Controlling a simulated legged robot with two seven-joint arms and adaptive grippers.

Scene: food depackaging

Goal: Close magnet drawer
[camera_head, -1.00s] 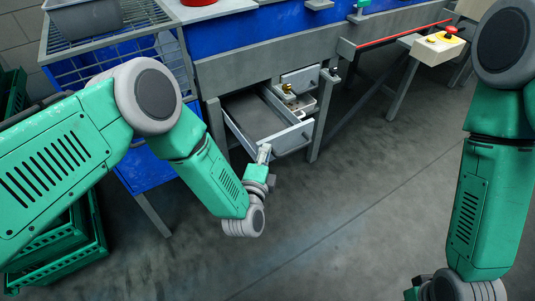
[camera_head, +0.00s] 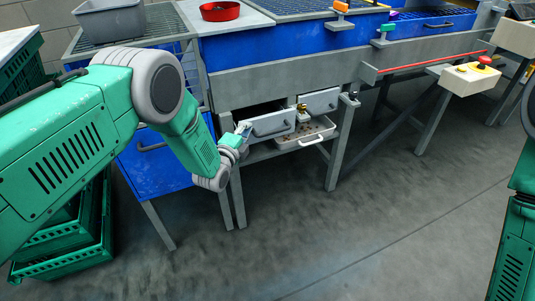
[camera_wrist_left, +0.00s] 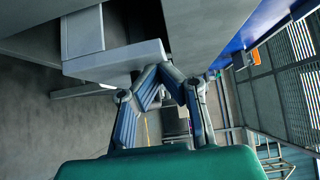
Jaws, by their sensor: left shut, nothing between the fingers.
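My left gripper (camera_head: 244,128) is shut and empty at the left end of the drawer front. In the left wrist view its fingertips (camera_wrist_left: 160,70) are at the drawer's edge, seemingly touching it. My right gripper is out of view.
Green crates (camera_head: 72,245) are at lower left. The floor in front is clear.

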